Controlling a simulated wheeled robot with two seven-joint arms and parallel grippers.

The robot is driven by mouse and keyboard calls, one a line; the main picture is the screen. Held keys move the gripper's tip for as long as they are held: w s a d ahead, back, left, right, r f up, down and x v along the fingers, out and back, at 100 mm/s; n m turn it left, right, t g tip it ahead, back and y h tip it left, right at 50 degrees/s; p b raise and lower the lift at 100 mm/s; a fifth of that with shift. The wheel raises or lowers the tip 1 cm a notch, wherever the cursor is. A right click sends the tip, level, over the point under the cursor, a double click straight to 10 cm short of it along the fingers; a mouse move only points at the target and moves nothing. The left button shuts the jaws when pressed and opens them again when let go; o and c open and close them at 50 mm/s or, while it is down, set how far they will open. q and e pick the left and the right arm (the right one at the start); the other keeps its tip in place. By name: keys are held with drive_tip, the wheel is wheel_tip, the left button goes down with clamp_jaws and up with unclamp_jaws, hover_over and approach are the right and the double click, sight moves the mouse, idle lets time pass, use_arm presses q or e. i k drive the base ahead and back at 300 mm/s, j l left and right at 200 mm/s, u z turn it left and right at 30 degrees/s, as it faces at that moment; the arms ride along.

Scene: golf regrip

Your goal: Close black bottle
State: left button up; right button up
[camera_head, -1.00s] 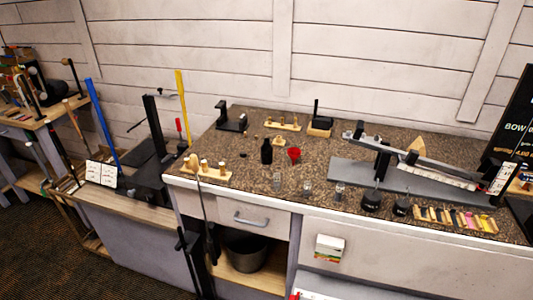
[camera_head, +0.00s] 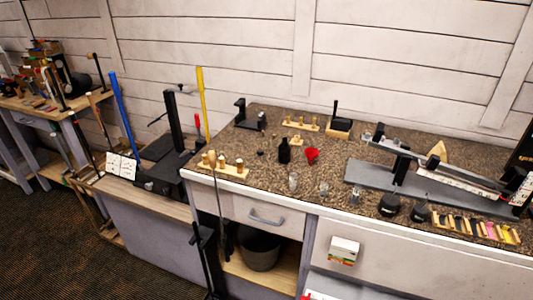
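The black bottle (camera_head: 284,152) stands upright on the brown speckled worktop, left of a red funnel-like piece (camera_head: 312,155). It is too small to tell whether its mouth is open or capped. A few tiny items lie near it, including a small dark one (camera_head: 260,153) to its left; I cannot tell whether any is a cap. Neither of my grippers shows in the head view.
A wooden holder with pegs (camera_head: 222,167) stands at the worktop's front left. Small clear glasses (camera_head: 293,183) stand in front of the bottle. A grey scale-like device (camera_head: 420,185) and dark round pots (camera_head: 389,206) are to the right. A bucket (camera_head: 260,250) sits below.

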sight(284, 148)
drive_tip(key=i+j, duration=0.55)
drive_tip(key=j, duration=0.15)
drive_tip(key=i+j, duration=0.5)
drive_tip(key=j, duration=0.2)
drive_tip(key=z, duration=2.1)
